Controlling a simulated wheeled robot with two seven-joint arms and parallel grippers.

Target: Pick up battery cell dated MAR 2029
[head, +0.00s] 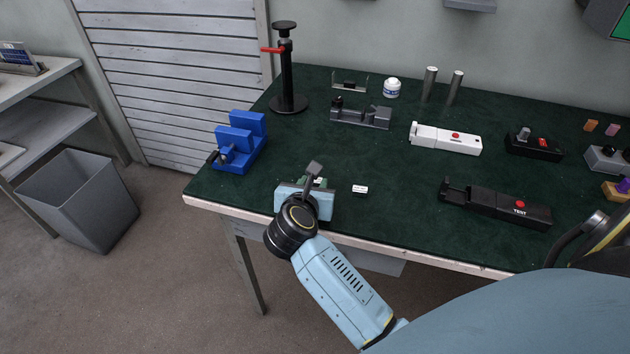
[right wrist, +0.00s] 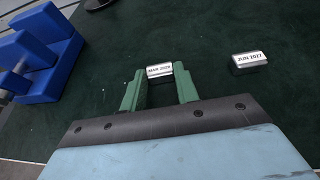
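A small battery cell (right wrist: 159,70), whose label seems to read MAR 2029, sits between the green fingertips of my right gripper (right wrist: 160,76). Both fingertips meet the cell's ends, and the gripper looks shut on it. I cannot tell whether the cell still touches the table. In the head view my right gripper (head: 317,181) points down over the near left part of the green table, largely covering that cell. A second cell (right wrist: 249,60), labelled JUN 2027, lies to its right on the table; it also shows in the head view (head: 360,189). My left gripper is not in view.
A blue fixture (head: 240,145) stands left of my right gripper, with a black post stand (head: 288,75) behind. A black TEST device (head: 495,204) and a white device (head: 445,139) lie to the right. The table's front edge (head: 400,252) is close.

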